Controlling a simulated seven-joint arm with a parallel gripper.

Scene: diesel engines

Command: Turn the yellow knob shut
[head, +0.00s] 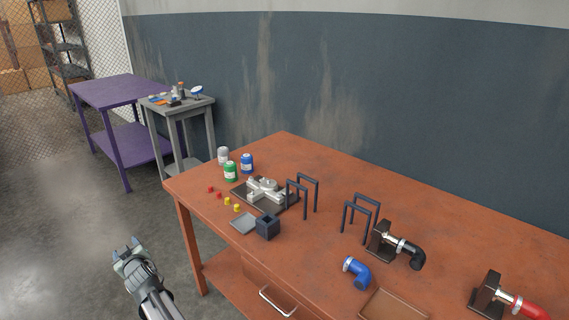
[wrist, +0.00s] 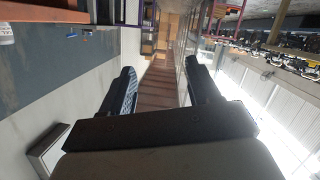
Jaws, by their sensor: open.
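Two small yellow pieces, a left one (head: 227,201) and a right one (head: 237,208), lie near the front left edge of the orange workbench (head: 330,262). They are too small to tell whether either is the yellow knob. No other yellow knob can be made out. My gripper (head: 126,247) is in the air left of the bench, well apart from everything on it. In the wrist view my gripper (wrist: 160,82) has its two fingers spread with nothing between them. None of the task's objects shows there.
Two red pieces (head: 214,192), several cans (head: 231,171), a metal assembly on a dark tray (head: 240,191), a dark box (head: 267,228) and dark frames (head: 361,216) stand on the bench. Pipe fittings (head: 414,256) stand to the right. The bench's back right is clear.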

